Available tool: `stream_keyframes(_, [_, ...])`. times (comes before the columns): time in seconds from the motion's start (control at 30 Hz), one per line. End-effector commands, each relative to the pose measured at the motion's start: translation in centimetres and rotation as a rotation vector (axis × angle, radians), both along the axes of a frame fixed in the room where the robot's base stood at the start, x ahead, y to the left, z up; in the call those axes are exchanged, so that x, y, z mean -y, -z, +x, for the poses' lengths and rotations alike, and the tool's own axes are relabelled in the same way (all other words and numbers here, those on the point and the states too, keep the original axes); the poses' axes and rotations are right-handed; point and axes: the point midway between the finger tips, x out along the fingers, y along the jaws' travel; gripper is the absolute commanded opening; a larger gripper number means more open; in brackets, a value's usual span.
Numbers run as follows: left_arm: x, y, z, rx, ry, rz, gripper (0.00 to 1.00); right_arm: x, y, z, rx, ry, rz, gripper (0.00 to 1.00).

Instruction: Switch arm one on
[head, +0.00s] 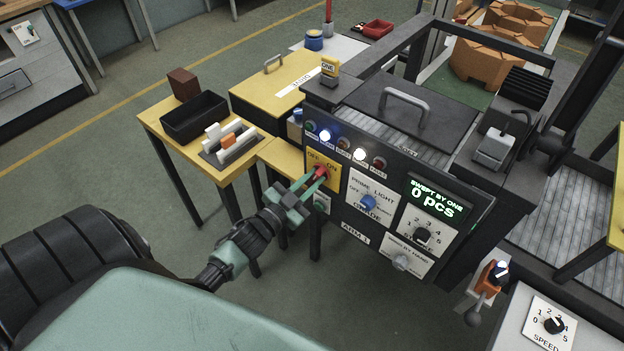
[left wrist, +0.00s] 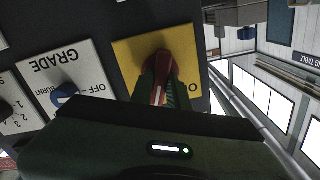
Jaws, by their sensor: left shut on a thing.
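The dark panel of arm one (head: 350,225), with an "ARM 1" label, stands at the centre of the head view. A red knob (head: 321,171) sits on its yellow OFF–ON plate (head: 318,159). My left gripper (head: 314,180) is shut on this red knob. In the left wrist view the fingers (left wrist: 163,88) close on the red knob (left wrist: 178,65) in front of the yellow plate (left wrist: 128,58). A white mark shows on the knob there; the fingers partly hide it, so which word it points to is hard to tell. My right gripper is not in view.
Blue GRADE knob (head: 368,202) and black numbered knob (head: 423,235) sit right of the plate. A display (head: 436,197) reads "0 pcs". Two lamps glow white above. A yellow table (head: 160,130) with a black bin (head: 195,118) stands left.

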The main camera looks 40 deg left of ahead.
Motion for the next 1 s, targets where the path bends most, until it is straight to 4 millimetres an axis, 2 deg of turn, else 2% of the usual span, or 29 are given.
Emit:
stream_keyframes(0.2, [0.05, 0.02, 0.01, 0.015, 0.000, 0.177, 0.00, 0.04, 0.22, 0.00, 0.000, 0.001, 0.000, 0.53])
stream_keyframes(0.5, [0.11, 0.04, 0.00, 0.027, 0.001, 0.339, 0.00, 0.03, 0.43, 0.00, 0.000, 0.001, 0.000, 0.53])
stream_keyframes(1.0, [0.13, 0.05, -0.01, 0.033, 0.001, 0.405, 0.00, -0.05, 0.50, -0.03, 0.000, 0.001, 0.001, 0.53])
